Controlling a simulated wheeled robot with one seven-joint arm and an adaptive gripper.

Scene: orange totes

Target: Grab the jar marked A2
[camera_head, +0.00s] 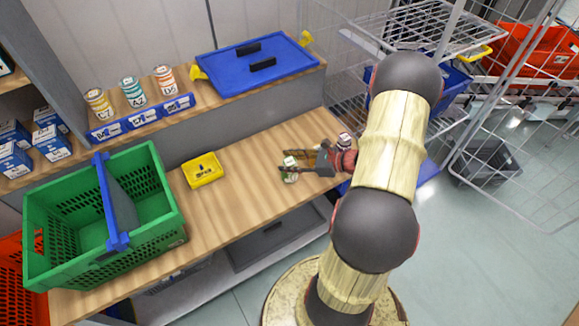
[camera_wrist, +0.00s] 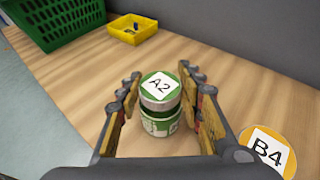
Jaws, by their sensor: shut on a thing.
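The jar marked A2 (camera_wrist: 160,105) has a white and green label and a lid with a white A2 tag. It also shows in the head view (camera_head: 290,170), on the wooden bench top near the front edge. My gripper (camera_wrist: 165,80) has one finger on each side of the jar and is shut on it. In the head view my gripper (camera_head: 287,163) reaches in from the right, low over the bench. The jar is upright and appears to stand on the wood; its far side is hidden.
A jar marked B4 (camera_wrist: 268,152) with an orange lid rim stands close at the right of my gripper. A yellow bin (camera_head: 203,171) and a green basket (camera_head: 160,215) stand to the left.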

